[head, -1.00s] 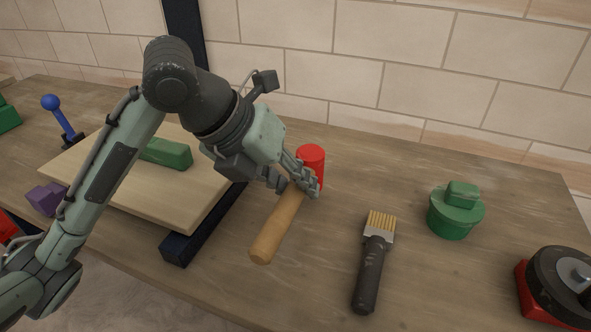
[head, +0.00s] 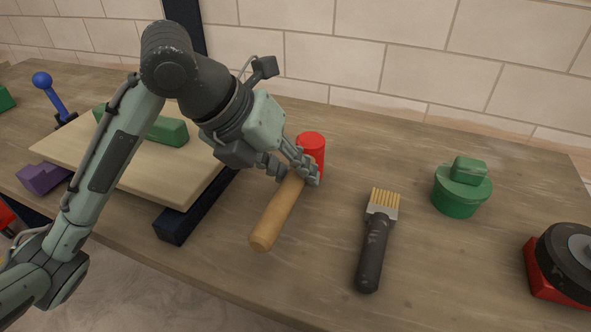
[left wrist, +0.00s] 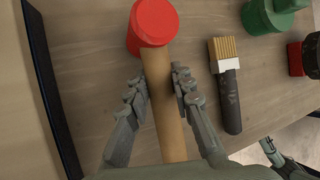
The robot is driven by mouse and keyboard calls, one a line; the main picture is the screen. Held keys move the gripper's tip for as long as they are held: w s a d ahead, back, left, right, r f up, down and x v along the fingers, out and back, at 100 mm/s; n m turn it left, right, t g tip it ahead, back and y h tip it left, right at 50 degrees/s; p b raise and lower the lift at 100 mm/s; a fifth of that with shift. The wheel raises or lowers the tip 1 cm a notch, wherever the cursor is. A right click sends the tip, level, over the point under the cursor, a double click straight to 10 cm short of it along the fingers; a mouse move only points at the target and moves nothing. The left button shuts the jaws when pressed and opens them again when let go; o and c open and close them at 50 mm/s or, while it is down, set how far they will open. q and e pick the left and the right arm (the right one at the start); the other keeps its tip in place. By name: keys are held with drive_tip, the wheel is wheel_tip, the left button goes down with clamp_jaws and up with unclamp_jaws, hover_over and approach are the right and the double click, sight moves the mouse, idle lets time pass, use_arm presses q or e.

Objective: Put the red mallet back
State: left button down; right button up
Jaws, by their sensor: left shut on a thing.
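The red mallet has a red cylindrical head (head: 311,148) and a light wooden handle (head: 277,215). It is at the middle of the workbench in the head view, with its head toward the wall and its handle end toward the front. My left gripper (head: 302,174) is shut on the handle just below the head. In the left wrist view the mallet head (left wrist: 153,22) is at the top and the handle (left wrist: 165,110) runs down between the fingers. I cannot tell whether the mallet touches the bench.
A brush (head: 376,240) lies right of the mallet. A green lidded container (head: 460,190) and a black round thing on a red base (head: 560,265) are farther right. Bare bench lies between mallet and brush.

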use_arm(q)
drive_tip(key=shift+f, duration=0.45)
idle(0.3)
drive_tip(key=c, duration=1.2)
unclamp_jaws()
drive_tip(key=shift+f, duration=0.1)
drive_tip(key=v, duration=1.2)
